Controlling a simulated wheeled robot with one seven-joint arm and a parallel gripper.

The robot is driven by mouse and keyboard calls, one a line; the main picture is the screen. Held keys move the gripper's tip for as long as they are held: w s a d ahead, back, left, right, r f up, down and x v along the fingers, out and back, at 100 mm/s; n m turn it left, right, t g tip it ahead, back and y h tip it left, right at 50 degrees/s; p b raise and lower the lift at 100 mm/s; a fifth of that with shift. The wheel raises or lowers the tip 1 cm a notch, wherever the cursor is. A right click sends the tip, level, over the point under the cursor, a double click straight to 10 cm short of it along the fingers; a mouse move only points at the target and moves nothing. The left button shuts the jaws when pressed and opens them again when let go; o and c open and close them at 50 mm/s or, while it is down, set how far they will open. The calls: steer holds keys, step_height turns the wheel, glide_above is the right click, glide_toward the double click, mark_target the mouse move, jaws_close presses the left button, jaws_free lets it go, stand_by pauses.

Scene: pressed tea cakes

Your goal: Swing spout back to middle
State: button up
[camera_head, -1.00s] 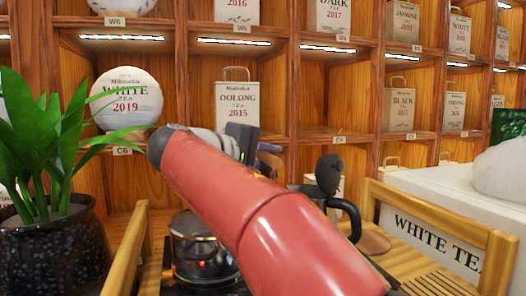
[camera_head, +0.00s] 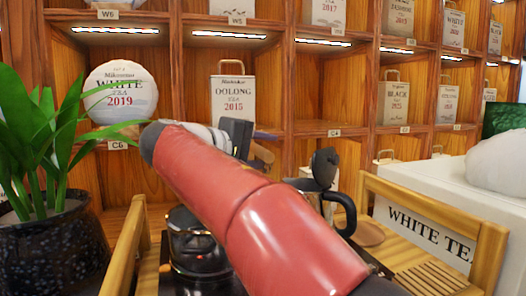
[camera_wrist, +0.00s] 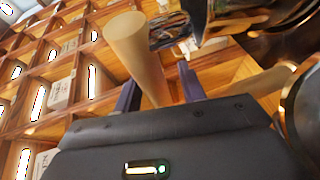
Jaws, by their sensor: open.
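My gripper (camera_wrist: 160,88) is open; its two dark blue fingers show in the wrist view. A tan, tapered rod (camera_wrist: 135,50) extends between the fingers there; I cannot tell whether they touch it. A shiny metal part (camera_wrist: 172,30) sits beyond the rod, and I cannot tell whether either belongs to the spout. In the head view my red arm hides most of the gripper (camera_head: 262,142). A small tan piece shows beside it. No spout can be clearly made out. A dark metal pot (camera_head: 190,245) stands below my arm, and a jug with a black handle (camera_head: 345,215) stands right of it.
A wooden tea shelf (camera_head: 300,90) with tins and a round white cake (camera_head: 120,92) fills the background. A potted plant (camera_head: 50,235) is at left. Wooden side rails (camera_head: 430,215) edge the work area.

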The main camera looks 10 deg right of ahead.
mark_target(253, 150)
steer(key=v, duration=0.7)
steer(key=shift+s+a+r, duration=0.1)
steer(key=shift+s+a, duration=0.05)
steer(key=shift+a, duration=0.15)
steer(key=shift+s, duration=0.1)
